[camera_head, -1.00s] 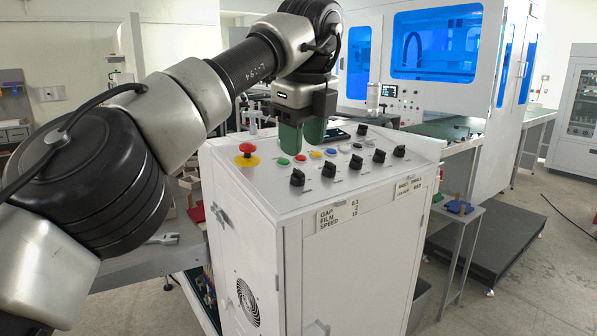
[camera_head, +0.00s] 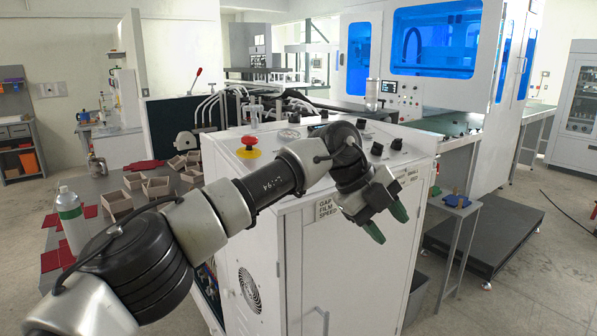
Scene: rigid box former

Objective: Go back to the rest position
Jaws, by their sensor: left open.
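My left gripper (camera_head: 388,226) has green fingertips and hangs in front of the white control cabinet (camera_head: 300,260), near its upper front edge. The two green fingers are apart and nothing shows between them. My left arm comes in from the lower left and crosses in front of the cabinet, hiding part of its sloped control panel. A red emergency knob (camera_head: 248,143) on a yellow base and several black knobs (camera_head: 377,149) show on that panel. My right gripper is not in the view.
A table at the left holds several small cardboard boxes (camera_head: 117,205), red pieces (camera_head: 52,261) and a white bottle with a green band (camera_head: 71,216). A small side table (camera_head: 455,207) stands right of the cabinet. A large white machine with blue windows (camera_head: 435,42) stands behind.

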